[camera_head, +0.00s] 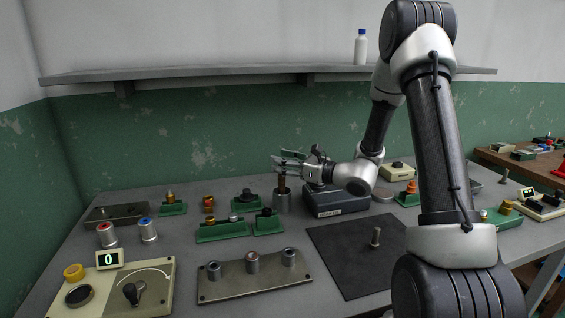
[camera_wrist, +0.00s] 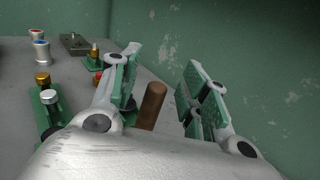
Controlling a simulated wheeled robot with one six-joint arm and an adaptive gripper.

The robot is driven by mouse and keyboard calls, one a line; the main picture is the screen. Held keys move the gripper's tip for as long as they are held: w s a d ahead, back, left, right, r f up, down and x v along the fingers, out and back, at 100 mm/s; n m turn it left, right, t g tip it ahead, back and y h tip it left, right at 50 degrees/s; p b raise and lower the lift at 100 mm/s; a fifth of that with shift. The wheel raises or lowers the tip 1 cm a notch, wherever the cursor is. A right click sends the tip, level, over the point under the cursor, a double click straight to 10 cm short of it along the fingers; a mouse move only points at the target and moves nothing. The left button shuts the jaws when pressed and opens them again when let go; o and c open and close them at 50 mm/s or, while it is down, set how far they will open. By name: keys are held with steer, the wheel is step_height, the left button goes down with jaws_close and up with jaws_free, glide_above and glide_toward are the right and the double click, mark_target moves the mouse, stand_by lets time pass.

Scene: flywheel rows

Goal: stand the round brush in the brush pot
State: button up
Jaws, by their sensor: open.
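The round brush shows as a brown cylinder (camera_head: 282,184) rising from the mouth of the grey brush pot (camera_head: 282,204). It looks upright; its lower part is hidden by the pot. My gripper (camera_head: 279,164) is at the top of the brush, reaching in from the right. In the wrist view the brown handle (camera_wrist: 152,103) shows in the gap between the two spread fingers of my gripper (camera_wrist: 160,85), nearer the left finger. The fingers are open, and I see no grip on the handle. The pot cannot be made out in the wrist view.
A dark box (camera_head: 336,202) stands close to the pot's right. Green blocks with knobs (camera_head: 222,232) lie to its left and front. A metal plate with several cylinders (camera_head: 254,276) is in front. A dark mat (camera_head: 350,262) with a small peg lies front right. A shelf (camera_head: 220,74) runs above.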

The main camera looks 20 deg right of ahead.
steer(key=v, duration=1.1)
steer(key=shift+s+d, duration=0.2)
